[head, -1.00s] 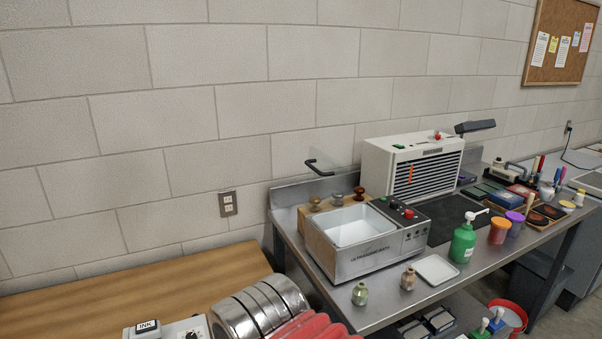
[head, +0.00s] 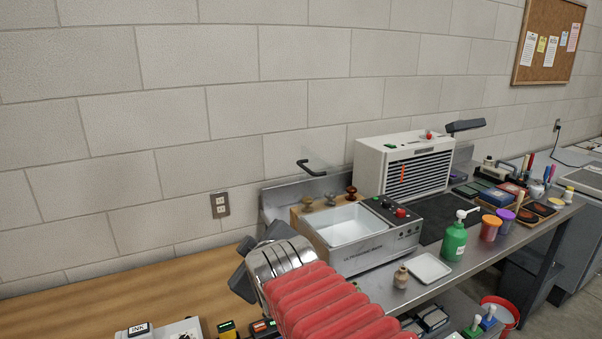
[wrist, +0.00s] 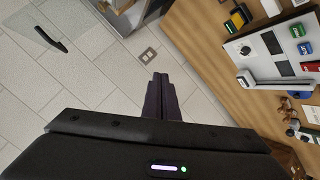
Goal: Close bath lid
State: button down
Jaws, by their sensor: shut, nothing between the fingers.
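The ultrasonic bath (head: 365,255) is a steel box with an open white basin and a control panel on its right, standing on the steel bench. Its clear lid (head: 322,166) stands raised behind the basin, with a black bar handle (head: 311,168) at its upper edge. In the wrist view the handle (wrist: 50,38) and the glass are at upper left. My gripper (wrist: 162,82) is shut and empty, pointing toward the wall. In the head view its dark parts (head: 241,282) are left of the bath, apart from the lid; my red-sleeved arm hides the bench's front left corner.
Knobbed stoppers (head: 351,192) stand on a wooden block behind the basin. A white vented unit (head: 405,165) is behind on the right. A small jar (head: 401,277), a white tray (head: 430,268) and a green pump bottle (head: 455,241) stand in front. The wooden table (head: 130,275) is mostly clear at its back.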

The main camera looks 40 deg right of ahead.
jog(key=w+d+r+n+t+h, duration=0.2)
jog(key=d+r+n+t+h, duration=0.2)
jog(key=d+r, duration=0.5)
jog(key=d+n, duration=0.1)
jog(key=d, duration=0.2)
jog(key=shift+d+r, duration=0.3)
jog(key=shift+d, duration=0.1)
jog(key=shift+w, duration=0.15)
jog(key=w+d+f, duration=0.1)
jog(key=w+d, duration=0.6)
jog(key=d, duration=0.1)
jog(key=shift+d+f, duration=0.4)
jog(key=shift+w+d, duration=0.1)
jog(key=shift+w, duration=0.05)
